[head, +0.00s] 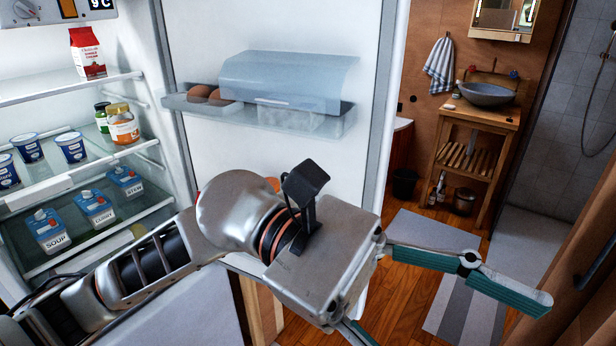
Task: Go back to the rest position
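My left arm comes in from the left across the front of the open fridge (70,187). My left gripper (450,318) points to the lower right, past the edge of the open fridge door (394,120). Its upper finger with a teal pad is spread wide. Only part of the lower finger shows at the bottom edge. Nothing is seen between the fingers. My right gripper is not in view.
The fridge shelves hold soup cartons (47,231), tubs (71,147), jars (122,124) and a red-and-white carton (88,53). The door shelf (349,122) holds eggs (203,92). A washstand (468,150) stands beyond; wooden floor (398,291) and a mat (464,318) lie between.

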